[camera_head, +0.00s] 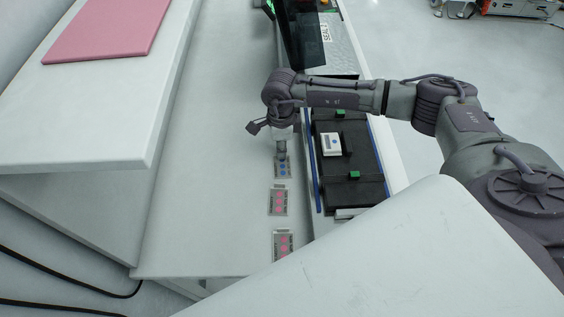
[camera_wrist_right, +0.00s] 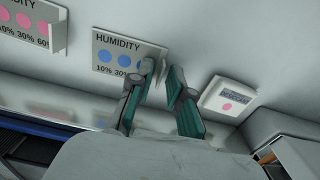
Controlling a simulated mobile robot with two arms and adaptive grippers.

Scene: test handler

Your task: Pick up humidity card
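A humidity card with blue dots (camera_head: 283,171) lies on the white bench, at the far end of a row of cards. In the right wrist view this card (camera_wrist_right: 113,50) reads HUMIDITY and lies just beyond my fingertips. My right gripper (camera_head: 281,154) points down at the card's far edge and hides part of it. My left gripper is not in view.
Two pink-dotted cards (camera_head: 278,202) (camera_head: 283,240) lie nearer in the row. A black tray (camera_head: 352,165) with a white box (camera_head: 331,144) stands right of them. The wrist view shows a white device (camera_wrist_right: 228,98) with a pink dot. The bench left of the cards is clear.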

